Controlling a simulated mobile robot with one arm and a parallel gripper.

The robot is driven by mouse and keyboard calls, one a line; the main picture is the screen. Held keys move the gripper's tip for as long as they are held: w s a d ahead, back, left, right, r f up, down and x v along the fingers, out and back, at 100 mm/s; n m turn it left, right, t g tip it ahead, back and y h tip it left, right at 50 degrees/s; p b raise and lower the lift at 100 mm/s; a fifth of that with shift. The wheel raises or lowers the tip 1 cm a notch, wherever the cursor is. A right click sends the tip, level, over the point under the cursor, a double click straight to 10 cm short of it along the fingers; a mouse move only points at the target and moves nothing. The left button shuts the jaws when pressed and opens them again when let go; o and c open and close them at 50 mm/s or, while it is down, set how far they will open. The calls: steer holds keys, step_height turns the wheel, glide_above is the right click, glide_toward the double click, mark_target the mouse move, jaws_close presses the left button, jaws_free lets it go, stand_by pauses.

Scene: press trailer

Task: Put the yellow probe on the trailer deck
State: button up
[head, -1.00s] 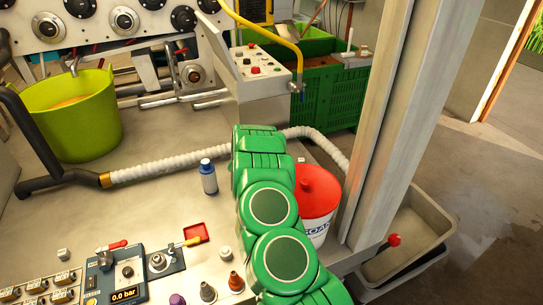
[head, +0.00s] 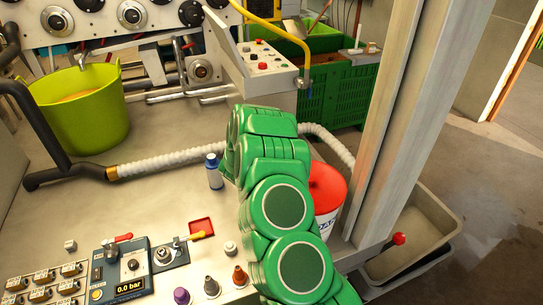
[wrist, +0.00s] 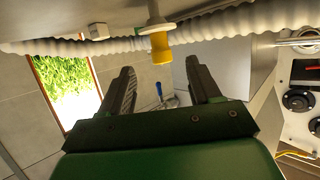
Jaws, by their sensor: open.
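In the wrist view a yellow cylindrical piece (wrist: 160,44) with a pale collar appears to be the yellow probe. It shows beyond my fingertips, roughly centred between them, with the white ribbed hose behind it. My gripper (wrist: 159,72) is open, with nothing between its fingers. In the head view my green arm hides the gripper and the probe. The trailer deck (head: 130,205) is the broad grey surface in the head view.
A ribbed hose (head: 165,163) crosses the deck. A green tub (head: 82,110) stands back left; controls (head: 128,272) line the front. A post (head: 405,120) rises at right.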

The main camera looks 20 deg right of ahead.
steer(key=s+a+r+n+y, duration=0.2)
steer(key=a+r+y, duration=0.3)
steer(key=a+r, duration=0.4)
steer(key=s+a+r+n+y, duration=0.2)
steer(key=a+r+y, duration=0.4)
steer(key=a, duration=0.6)
steer(key=s+a+r+n+g+y, duration=0.1)
steer(key=s+a+r+n+g, duration=0.1)
steer(key=s+a+r, duration=0.35)
steer(key=s+r+n+g, duration=0.1)
steer(key=s+r+g, duration=0.15)
steer(key=s, duration=0.85)
steer(key=s+r+n+g, duration=0.2)
steer(key=s+r, duration=0.1)
steer(key=s, duration=0.7)
steer(key=s+d+r+g, duration=0.1)
steer(key=s+d, duration=0.2)
steer(key=s, duration=0.6)
steer(key=s+d+r+g+h, duration=0.1)
steer(key=s+d+g, duration=0.1)
steer(key=s, duration=0.7)
steer(key=s+d+r+g+h, duration=0.1)
steer(key=s+d, duration=0.3)
steer(key=s, duration=0.6)
steer(key=shift+d+r+g, duration=0.15)
steer(key=shift+r+g, duration=0.1)
steer(key=shift+g, duration=0.3)
steer(key=shift+s, duration=0.1)
